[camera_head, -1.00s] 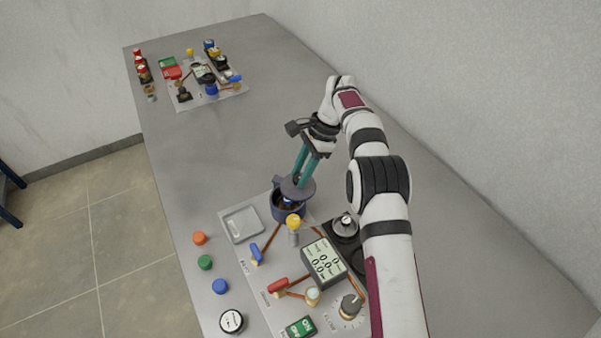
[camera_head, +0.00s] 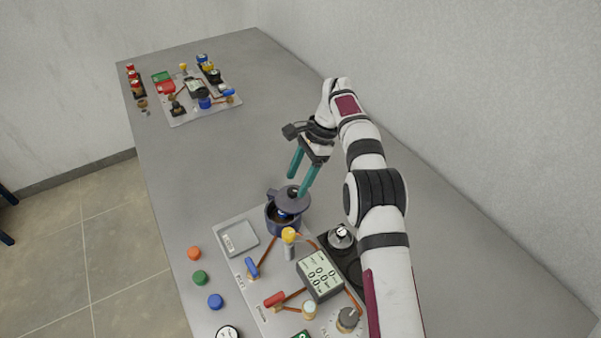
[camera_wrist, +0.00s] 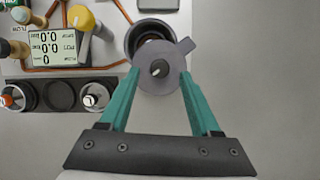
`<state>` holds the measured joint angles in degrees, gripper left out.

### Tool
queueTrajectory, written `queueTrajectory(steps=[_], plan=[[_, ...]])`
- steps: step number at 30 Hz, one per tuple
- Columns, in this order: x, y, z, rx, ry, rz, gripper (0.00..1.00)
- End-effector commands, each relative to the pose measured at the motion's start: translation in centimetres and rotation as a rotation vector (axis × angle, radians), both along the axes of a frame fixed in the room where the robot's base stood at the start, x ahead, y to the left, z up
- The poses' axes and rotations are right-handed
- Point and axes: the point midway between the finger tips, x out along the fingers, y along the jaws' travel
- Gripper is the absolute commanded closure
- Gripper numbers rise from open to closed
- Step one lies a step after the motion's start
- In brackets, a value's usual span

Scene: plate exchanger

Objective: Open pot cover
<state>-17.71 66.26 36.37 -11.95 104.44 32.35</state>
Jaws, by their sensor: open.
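The pot (camera_head: 283,222) is a dark blue vessel near the back of the panel. Its cover (camera_head: 297,205) is a dark grey disc with a knob and a side tab. The cover sits off-centre over the pot, and part of the dark opening shows. In the wrist view the cover (camera_wrist: 160,85) overlaps the pot (camera_wrist: 131,43), with the opening exposed beyond it. My gripper (camera_head: 298,186) is open. In the wrist view its teal fingers (camera_wrist: 160,73) are spread on either side of the knob, apart from it. Whether the cover is fully supported by the pot is unclear.
A grey square plate (camera_head: 237,239) lies left of the pot. A yellow-topped valve (camera_head: 289,237), a display (camera_head: 320,276) and a black holder (camera_head: 340,238) stand close in front and right. Bare table lies behind the pot. A second panel (camera_head: 185,118) is far off.

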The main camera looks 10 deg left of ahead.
Motion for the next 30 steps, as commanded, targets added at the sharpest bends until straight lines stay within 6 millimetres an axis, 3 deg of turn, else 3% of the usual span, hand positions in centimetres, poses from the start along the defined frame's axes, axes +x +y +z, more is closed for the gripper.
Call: queueTrajectory(steps=[3,9,17,20,23,25,28,30], plan=[[0.8,-0.9,2.8,0.001,-0.006,-0.001,0.36],[1.2,-1.4,4.5,0.001,-0.004,-0.002,0.36],[1.1,-1.5,4.7,0.002,-0.002,-0.002,0.36],[1.0,-1.7,4.5,0.005,0.014,-0.012,0.49],[-0.4,-3.2,2.2,0.056,0.182,-0.125,0.67],[-2.6,-4.9,-0.1,0.131,0.408,-0.3,0.79],[-6.2,-7.1,-2.2,0.266,0.79,-0.644,0.97],[-8.1,-8.5,-2.8,0.363,1.066,-0.919,1.0]])
